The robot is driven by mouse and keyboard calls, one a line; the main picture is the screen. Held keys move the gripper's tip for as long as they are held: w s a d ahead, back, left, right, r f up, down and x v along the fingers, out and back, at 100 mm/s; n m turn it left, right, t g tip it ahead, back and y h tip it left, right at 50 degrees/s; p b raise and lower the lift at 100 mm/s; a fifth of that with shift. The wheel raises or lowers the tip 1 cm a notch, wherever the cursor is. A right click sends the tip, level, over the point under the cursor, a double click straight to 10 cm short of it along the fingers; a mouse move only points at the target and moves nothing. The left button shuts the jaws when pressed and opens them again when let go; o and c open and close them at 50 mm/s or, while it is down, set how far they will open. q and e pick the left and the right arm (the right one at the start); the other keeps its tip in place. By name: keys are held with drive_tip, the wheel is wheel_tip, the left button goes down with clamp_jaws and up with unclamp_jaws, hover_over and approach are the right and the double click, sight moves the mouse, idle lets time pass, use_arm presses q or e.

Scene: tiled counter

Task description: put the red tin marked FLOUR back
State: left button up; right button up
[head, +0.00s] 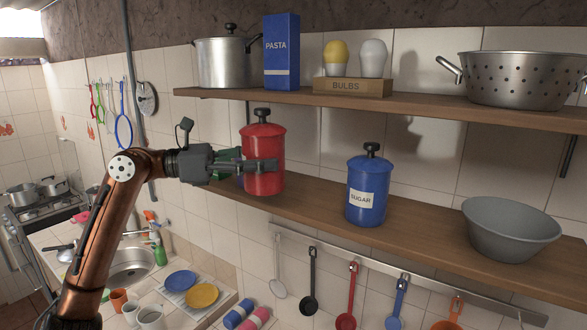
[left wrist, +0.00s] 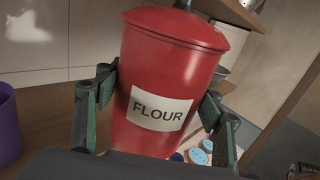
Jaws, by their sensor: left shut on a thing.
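The red FLOUR tin (head: 263,150) has a red lid with a black knob and is at the left part of the lower shelf (head: 410,228). My left gripper (head: 258,166) is shut on its body from the left. In the left wrist view the tin (left wrist: 165,70) stands between the two fingers (left wrist: 158,92), its white FLOUR label facing the camera and slightly tilted in the picture. The tin's base is near the shelf's front edge; I cannot tell whether it touches the shelf. My right gripper is not in view.
A blue SUGAR tin (head: 367,195) and a grey bowl (head: 510,228) stand farther right on the lower shelf, with bare board between red and blue tins. A purple container (left wrist: 8,125) is left of the tin. The upper shelf (head: 420,103) runs above; utensils (head: 350,295) hang below.

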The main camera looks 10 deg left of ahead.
use_arm(q)
drive_tip(key=w+d+p, duration=0.5)
drive_tip(key=w, duration=0.6)
drive_tip(key=f, duration=0.4)
drive_tip(key=f+p, duration=0.1)
drive_tip(key=f, duration=0.1)
drive_tip(key=shift+s+a, duration=0.2)
drive_tip(key=shift+a, duration=0.05)
drive_tip(key=shift+w+f+p, duration=0.15)
drive_tip(key=shift+p, duration=0.25)
drive_tip(key=shift+f, duration=0.25)
drive_tip(key=shift+f, duration=0.1)
drive_tip(key=o, duration=1.2)
drive_tip(key=shift+f, duration=0.1)
drive_tip(key=shift+o, duration=0.5)
